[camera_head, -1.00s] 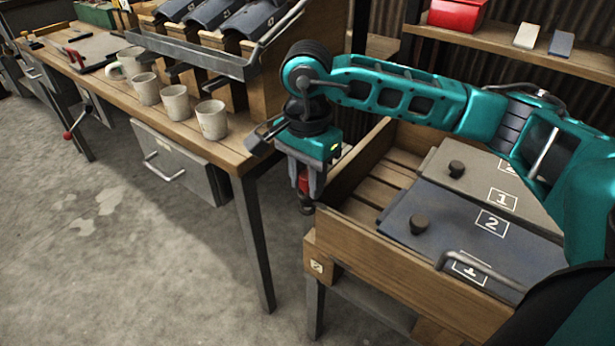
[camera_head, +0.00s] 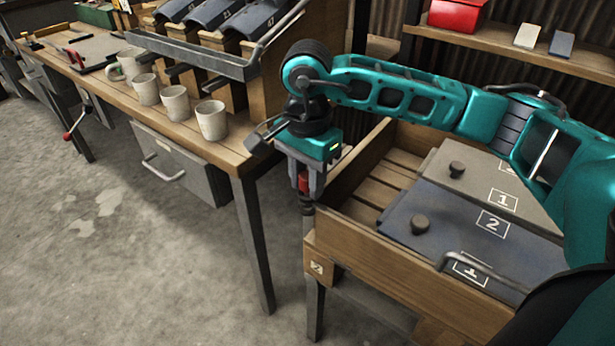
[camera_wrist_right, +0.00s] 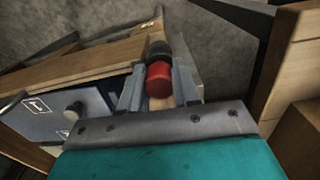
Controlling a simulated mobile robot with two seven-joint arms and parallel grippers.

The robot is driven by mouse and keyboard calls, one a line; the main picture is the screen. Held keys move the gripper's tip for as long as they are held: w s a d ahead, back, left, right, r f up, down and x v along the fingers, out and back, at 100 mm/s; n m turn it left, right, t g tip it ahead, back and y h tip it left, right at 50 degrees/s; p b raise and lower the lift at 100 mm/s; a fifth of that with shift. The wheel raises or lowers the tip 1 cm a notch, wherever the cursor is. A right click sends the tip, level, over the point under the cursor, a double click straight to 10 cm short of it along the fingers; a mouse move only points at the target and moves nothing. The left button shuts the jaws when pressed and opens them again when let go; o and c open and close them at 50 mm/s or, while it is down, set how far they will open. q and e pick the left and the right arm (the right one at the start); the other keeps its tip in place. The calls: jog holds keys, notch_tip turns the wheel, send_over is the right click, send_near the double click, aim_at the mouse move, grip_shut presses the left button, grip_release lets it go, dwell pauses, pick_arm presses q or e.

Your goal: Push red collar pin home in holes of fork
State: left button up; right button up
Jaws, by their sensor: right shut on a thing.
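My right gripper (camera_head: 307,190) points down beside the left end of the wooden crate, its fingers shut on the red collar pin (camera_head: 303,183). In the right wrist view the red collar (camera_wrist_right: 158,80) sits between the two fingers, with a dark part of the pin (camera_wrist_right: 160,50) beyond it. In the head view the dark lower part of the pin shows below the fingertips, near the crate's left corner. I cannot make out the fork or its holes, so I cannot tell how the pin sits to them. My left gripper is in neither view.
The wooden crate (camera_head: 400,268) holds dark and grey numbered plates (camera_head: 470,228) with knobs. A workbench (camera_head: 205,150) with several mugs (camera_head: 211,120) and a drawer (camera_head: 172,158) stands at left. A shelf (camera_head: 520,52) is behind. Open floor (camera_head: 120,260) lies front left.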

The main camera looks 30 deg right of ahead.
pick_arm(q)
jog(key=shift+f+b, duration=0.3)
jog(key=shift+b, duration=0.05)
pick_arm(e)
jog(key=shift+f, duration=0.35)
jog(key=o, duration=1)
jog(key=shift+f, duration=0.15)
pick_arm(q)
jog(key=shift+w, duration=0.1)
pick_arm(e)
jog(key=shift+o, duration=0.3)
jog(key=shift+s, duration=0.15)
pick_arm(q)
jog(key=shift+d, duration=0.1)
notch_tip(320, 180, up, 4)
jog(key=p, duration=0.3)
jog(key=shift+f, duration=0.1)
pick_arm(e)
notch_tip(320, 180, up, 13)
